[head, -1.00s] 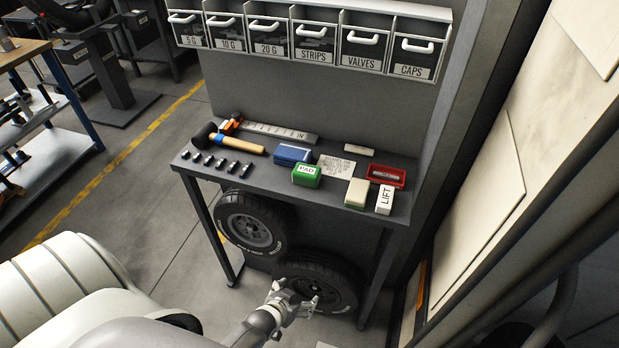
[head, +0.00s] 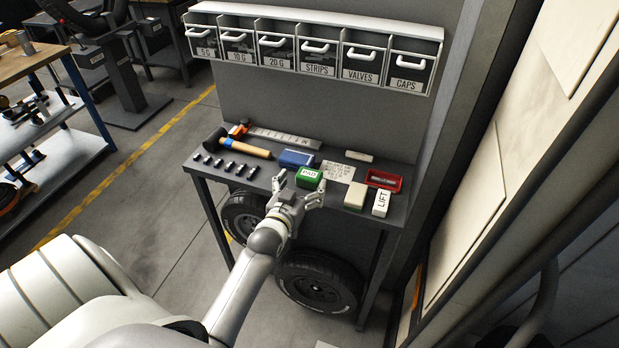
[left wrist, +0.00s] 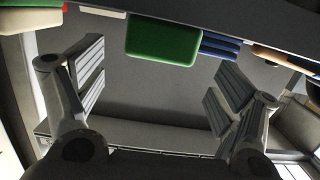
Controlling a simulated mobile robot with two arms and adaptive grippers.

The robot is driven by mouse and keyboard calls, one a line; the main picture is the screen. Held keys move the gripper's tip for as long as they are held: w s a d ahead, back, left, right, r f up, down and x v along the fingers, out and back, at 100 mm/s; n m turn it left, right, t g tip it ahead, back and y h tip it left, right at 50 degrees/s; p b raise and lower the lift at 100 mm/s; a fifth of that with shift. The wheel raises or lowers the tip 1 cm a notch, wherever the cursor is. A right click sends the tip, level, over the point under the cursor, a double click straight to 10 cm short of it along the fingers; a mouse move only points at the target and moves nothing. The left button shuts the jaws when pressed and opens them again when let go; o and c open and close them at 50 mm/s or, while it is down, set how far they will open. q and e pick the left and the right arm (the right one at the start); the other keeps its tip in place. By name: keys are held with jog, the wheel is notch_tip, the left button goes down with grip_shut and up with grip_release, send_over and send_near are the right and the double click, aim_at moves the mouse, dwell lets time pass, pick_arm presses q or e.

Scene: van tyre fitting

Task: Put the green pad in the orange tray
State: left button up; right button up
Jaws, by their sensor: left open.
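The green pad (head: 309,178), a block with a white label, lies on the grey bench near its front edge. It also shows at the top of the left wrist view (left wrist: 163,40). My left gripper (head: 297,189) is open and empty at the bench's front edge, just in front of the pad. In the left wrist view its spread fingers (left wrist: 160,88) stand either side of the pad's line, with the pad beyond them. The only tray I see is red (head: 398,187), at the bench's right end, with a grey item inside. My right gripper is out of view.
A blue box (head: 297,158) stands just behind the pad. A hammer (head: 246,147) and several small dark pieces lie left. Labelled drawers (head: 315,60) hang above. Tyres (head: 318,283) stand below.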

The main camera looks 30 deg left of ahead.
aim_at(306, 180)
pick_arm(q)
jog(key=shift+p+x, duration=0.5)
jog(key=shift+x, duration=2.2)
jog(key=shift+d+f, duration=0.1)
jog(key=shift+f, duration=0.1)
jog(key=c, duration=0.9)
